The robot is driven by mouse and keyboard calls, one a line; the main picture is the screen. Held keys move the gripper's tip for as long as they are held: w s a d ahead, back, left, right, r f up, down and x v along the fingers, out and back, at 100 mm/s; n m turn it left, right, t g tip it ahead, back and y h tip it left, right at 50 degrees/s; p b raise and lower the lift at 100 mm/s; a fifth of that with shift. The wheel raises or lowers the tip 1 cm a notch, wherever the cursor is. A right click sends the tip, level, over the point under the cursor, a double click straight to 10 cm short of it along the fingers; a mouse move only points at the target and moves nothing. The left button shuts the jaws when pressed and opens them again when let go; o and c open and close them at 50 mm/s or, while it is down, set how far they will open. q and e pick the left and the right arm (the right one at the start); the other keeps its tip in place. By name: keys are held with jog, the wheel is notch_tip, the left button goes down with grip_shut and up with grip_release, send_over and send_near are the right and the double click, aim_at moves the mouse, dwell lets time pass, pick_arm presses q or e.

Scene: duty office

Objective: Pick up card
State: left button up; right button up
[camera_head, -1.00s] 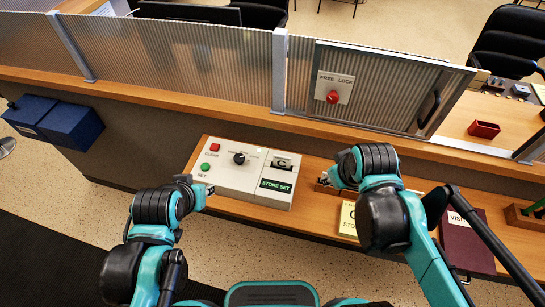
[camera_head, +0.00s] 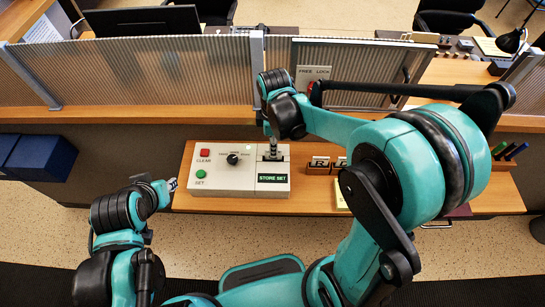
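My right gripper (camera_head: 271,153) points down at the card slot (camera_head: 273,158) at the top right of the white control panel (camera_head: 228,180). Its fingers look close together. They cover much of the slot, so I cannot tell whether a card is between them. Lettered white cards (camera_head: 320,161) stand in a wooden holder (camera_head: 318,171) just right of the panel, partly behind my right arm. My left gripper (camera_head: 171,185) is at the panel's left edge, beside the green button; its fingers are too small to read.
The panel has a red CLEAR button (camera_head: 204,153), a green SET button (camera_head: 201,173), a black knob (camera_head: 232,159) and a green STORE SET sign (camera_head: 272,178). A ribbed partition (camera_head: 160,75) stands behind. Blue boxes (camera_head: 40,158) are at the left; pens (camera_head: 508,150) at the right.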

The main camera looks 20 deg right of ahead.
notch_tip(320, 180, down, 3)
jog(key=shift+f+b, duration=0.15)
jog(key=shift+b, duration=0.15)
grip_shut()
jog(key=shift+r, duration=0.6)
jog(key=r, duration=0.1)
jog(key=r+p, duration=0.1)
jog(key=r, duration=0.1)
jog(key=shift+s+d+r+p, duration=0.3)
jog(key=shift+d+r, duration=0.1)
jog(key=s+d+r+p, duration=0.2)
jog(key=s+d+r, duration=0.3)
jog(key=d, duration=0.4)
jog(key=shift+s+r, duration=0.35)
jog(key=shift+r, duration=0.25)
